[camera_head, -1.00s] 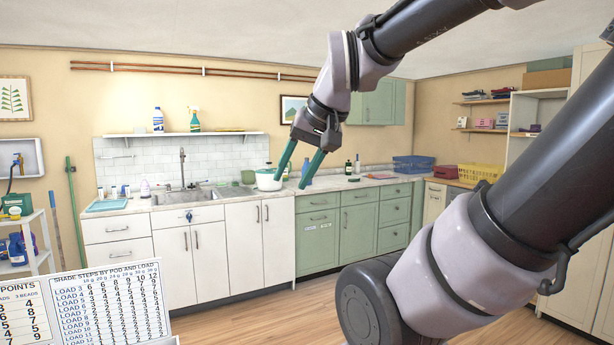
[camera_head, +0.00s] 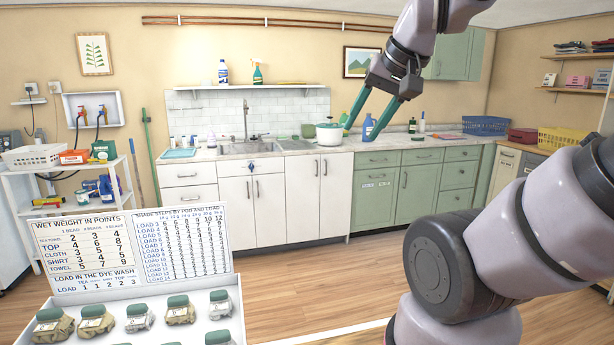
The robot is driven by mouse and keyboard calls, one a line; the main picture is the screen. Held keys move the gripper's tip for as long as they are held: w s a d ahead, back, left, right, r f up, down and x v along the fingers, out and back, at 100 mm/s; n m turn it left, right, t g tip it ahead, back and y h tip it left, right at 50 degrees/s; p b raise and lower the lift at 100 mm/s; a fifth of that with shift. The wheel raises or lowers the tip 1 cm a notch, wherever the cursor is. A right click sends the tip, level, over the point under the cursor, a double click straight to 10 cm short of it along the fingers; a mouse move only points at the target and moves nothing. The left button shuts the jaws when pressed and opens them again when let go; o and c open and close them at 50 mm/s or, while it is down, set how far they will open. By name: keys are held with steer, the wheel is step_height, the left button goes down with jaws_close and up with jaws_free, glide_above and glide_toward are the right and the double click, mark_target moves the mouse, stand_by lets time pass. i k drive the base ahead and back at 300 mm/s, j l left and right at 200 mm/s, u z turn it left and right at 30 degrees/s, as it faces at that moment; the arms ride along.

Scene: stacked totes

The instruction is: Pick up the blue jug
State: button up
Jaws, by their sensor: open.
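Several blue containers show, and I cannot tell for certain which is the blue jug. A jug-like blue container (camera_head: 105,188) stands on the lower shelf of the white cart at the left, partly crowded by other goods. A blue bottle (camera_head: 368,124) stands on the counter beside a white pot. A blue-and-white bottle (camera_head: 223,73) is on the wall shelf. My gripper (camera_head: 361,132) has long green fingers, spread apart and empty. It points down in front of the counter in the picture, its fingertips overlapping the view of the blue bottle; its distance from it is unclear.
The white cart (camera_head: 66,205) holds a white basket (camera_head: 33,156) and boxes. A white tray with green-lidded pouches (camera_head: 179,308) and a chart board (camera_head: 134,246) fill the near left. Wooden floor (camera_head: 300,275) lies open before the cabinets.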

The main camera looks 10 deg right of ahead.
mark_target(367, 125)
steer(key=i+l+z, duration=0.15)
steer(key=l, duration=0.25)
steer(key=i+l+z, duration=0.1)
steer(key=l, duration=0.25)
steer(key=i+l+z, duration=0.25)
steer(key=i+l, duration=0.2)
steer(key=l, duration=0.2)
steer(key=i+l+z, duration=0.5)
steer(key=i, duration=0.25)
steer(key=i+l+z, duration=0.1)
steer(key=i+z, duration=0.15)
steer(key=i, duration=0.2)
steer(key=i+u, duration=0.15)
steer(key=i, duration=0.6)
steer(key=i+l+u, duration=0.15)
steer(key=i, duration=1.55)
steer(key=i+l, duration=0.15)
steer(key=i, duration=0.85)
steer(key=i+j+u, duration=0.15)
steer(key=i+u, duration=0.2)
steer(key=i+j+u, duration=0.1)
steer(key=i+u, duration=0.55)
steer(key=j, duration=0.3)
